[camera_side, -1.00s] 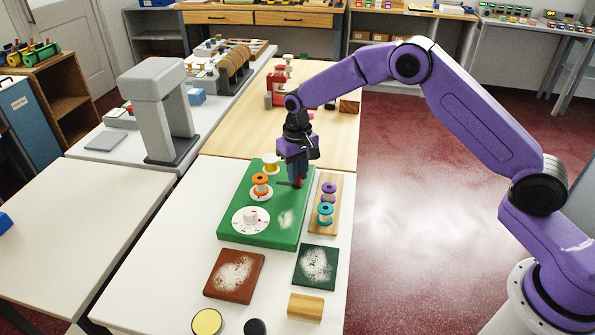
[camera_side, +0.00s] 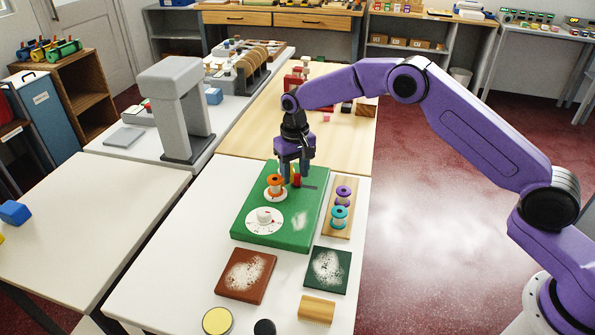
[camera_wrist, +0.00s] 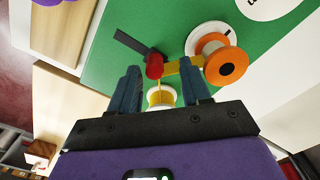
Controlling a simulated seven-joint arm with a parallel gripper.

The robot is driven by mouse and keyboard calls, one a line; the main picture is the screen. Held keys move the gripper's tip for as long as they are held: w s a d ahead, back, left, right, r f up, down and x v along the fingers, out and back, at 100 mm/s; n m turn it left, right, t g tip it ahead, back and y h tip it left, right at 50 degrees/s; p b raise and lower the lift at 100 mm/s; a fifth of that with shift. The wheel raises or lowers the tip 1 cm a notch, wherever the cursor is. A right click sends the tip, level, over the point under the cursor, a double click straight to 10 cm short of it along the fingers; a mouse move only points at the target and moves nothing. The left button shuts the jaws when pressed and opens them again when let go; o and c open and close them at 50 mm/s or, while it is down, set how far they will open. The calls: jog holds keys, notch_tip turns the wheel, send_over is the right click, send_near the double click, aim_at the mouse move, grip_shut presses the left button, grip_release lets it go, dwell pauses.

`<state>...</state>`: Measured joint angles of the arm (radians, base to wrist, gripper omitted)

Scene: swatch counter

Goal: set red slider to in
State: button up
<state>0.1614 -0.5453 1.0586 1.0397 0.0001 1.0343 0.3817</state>
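The red slider (camera_side: 296,180) is a small red knob on the green board (camera_side: 262,232). It stands at the left end of the visible dark slot (camera_side: 310,187). In the wrist view the red slider (camera_wrist: 155,66) has the dark slot on one side and a yellow strip (camera_wrist: 183,66) towards the orange spool (camera_wrist: 227,66) on the other. My gripper (camera_side: 295,176) is just above the knob. In the wrist view its two fingers (camera_wrist: 159,72) are apart, with clear gaps beside the knob. A yellow spool (camera_wrist: 160,96) shows between them; the side view hides it.
The orange spool (camera_side: 275,183) stands close left of my gripper. A white dial (camera_side: 264,220) is nearer the front. A wooden rack (camera_side: 339,226) with purple and teal spools stands right of the board. Dusty brown (camera_side: 246,276) and green (camera_side: 329,270) pads lie in front.

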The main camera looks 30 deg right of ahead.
aim_at(296, 175)
jog(key=shift+d, duration=0.1)
notch_tip(296, 175, up, 17)
jog(key=shift+r, duration=0.2)
dwell(0.5)
jog(key=shift+s, duration=0.1)
jog(key=s+a+r+n, duration=0.1)
jog(key=s+n, duration=0.2)
jog(key=s, duration=0.8)
jog(key=s+r+n, duration=0.2)
jog(key=s+n, duration=0.1)
jog(key=s, duration=0.8)
jog(key=s+d+f+n, duration=0.3)
jog(key=s+d, duration=0.3)
jog(key=s, duration=0.5)
jog(key=s+d+f+n, duration=0.3)
jog(key=s+d, duration=0.3)
jog(key=s, duration=0.5)
jog(key=shift+s+d+n, duration=0.2)
jog(key=shift+d+n, duration=0.1)
